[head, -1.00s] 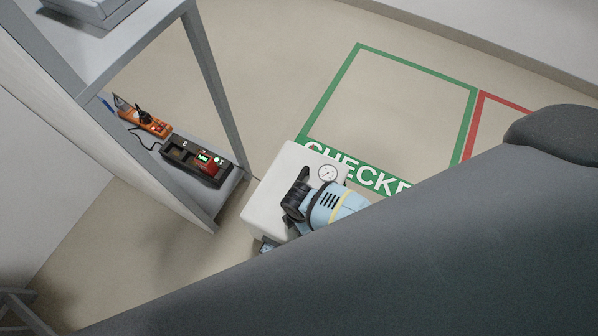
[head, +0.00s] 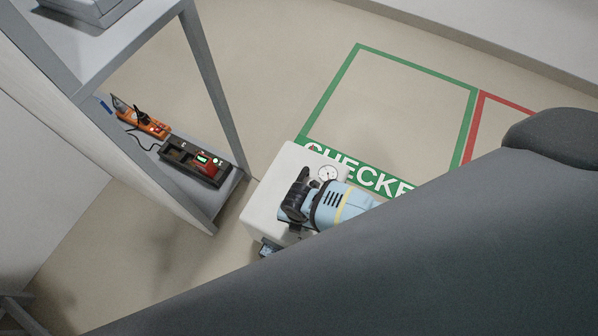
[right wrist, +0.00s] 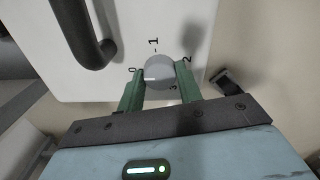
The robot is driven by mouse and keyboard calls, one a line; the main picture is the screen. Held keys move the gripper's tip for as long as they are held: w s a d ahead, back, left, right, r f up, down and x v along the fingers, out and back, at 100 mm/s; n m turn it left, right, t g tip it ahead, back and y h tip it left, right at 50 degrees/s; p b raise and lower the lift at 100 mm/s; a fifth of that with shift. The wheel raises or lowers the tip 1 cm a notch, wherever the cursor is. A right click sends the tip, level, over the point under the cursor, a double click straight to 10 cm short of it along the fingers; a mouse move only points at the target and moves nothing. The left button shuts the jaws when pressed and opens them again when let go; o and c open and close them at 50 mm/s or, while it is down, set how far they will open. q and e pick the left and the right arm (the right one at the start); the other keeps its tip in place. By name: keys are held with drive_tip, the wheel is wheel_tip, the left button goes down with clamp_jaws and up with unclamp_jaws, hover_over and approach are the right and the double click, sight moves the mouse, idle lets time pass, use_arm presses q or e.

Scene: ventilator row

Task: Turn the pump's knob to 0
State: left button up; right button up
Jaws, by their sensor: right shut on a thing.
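I cannot tell for sure which number the knob points to. In the head view my right wrist hides the knob and the fingertips. My left gripper is not in view.
A dark curved handle (right wrist: 92,45) stands on the pump's face left of the knob. A grey shelf (head: 213,212) at the left holds a black-and-red device (head: 196,162) and an orange device (head: 144,123). A green-framed floor area (head: 395,110) is empty.

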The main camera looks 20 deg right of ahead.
idle(0.4)
drive_tip(key=o, duration=1)
wheel_tip(320, 180, up, 6)
drive_tip(key=p, duration=0.3)
drive_tip(key=shift+r, duration=0.25)
drive_tip(key=shift+r+p, duration=0.3)
drive_tip(key=shift+r, duration=0.35)
